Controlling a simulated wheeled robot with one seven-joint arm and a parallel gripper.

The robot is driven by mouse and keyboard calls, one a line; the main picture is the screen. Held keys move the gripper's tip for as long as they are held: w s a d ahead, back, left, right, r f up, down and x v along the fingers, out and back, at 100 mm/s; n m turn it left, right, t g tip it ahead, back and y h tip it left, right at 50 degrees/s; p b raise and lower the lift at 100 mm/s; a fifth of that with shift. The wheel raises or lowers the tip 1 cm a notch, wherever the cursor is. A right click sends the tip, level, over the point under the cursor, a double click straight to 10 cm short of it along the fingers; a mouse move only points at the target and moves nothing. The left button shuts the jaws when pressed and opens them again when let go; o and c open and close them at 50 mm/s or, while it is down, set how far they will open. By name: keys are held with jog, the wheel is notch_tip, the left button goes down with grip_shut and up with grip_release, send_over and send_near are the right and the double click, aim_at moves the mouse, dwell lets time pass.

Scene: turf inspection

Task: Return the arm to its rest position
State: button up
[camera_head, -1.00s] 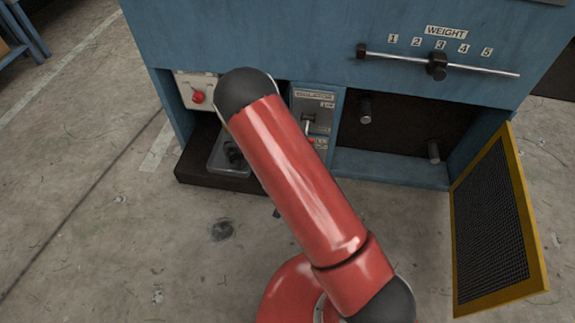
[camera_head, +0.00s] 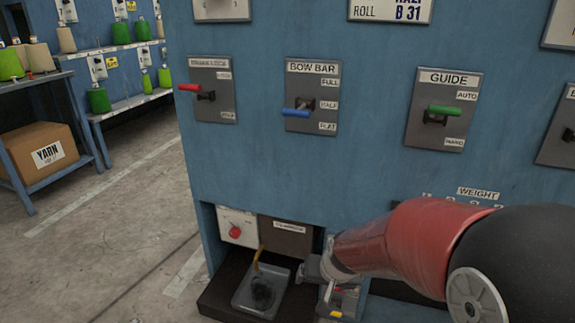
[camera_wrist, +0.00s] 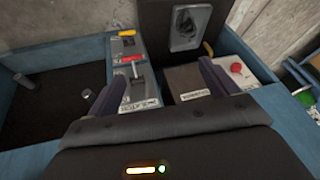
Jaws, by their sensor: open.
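My arm comes in from the right edge of the head view and reaches down to the lower part of the blue machine (camera_head: 262,165). My gripper (camera_head: 312,270) is at its end, in front of the isolator panel, which it partly hides. In the wrist view my gripper (camera_wrist: 162,72) has two dark fingers spread apart with nothing between them. The isolator panel (camera_wrist: 140,85) with a red-tipped lever lies beside the left finger. Whether the finger touches it I cannot tell.
A grey tray (camera_head: 243,294) sits on the dark base left of my gripper. A white box with a red knob (camera_head: 235,232) is behind it. Labelled levers line the panel above, including the bow bar lever (camera_head: 297,113). The floor at left (camera_head: 100,240) is clear.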

jog(key=s+d+r+p, duration=0.1)
jog(key=s+d+r, duration=0.2)
jog(key=s+r, duration=0.5)
jog(key=s+d+r+n+h, duration=0.1)
jog(key=s+d+r, duration=0.3)
jog(key=s+r, duration=0.3)
jog(key=s, duration=0.4)
jog(key=shift+d+r+t+h+p, duration=0.15)
jog(key=shift+r+t+h+p, duration=0.15)
jog(key=shift+r+p, duration=0.05)
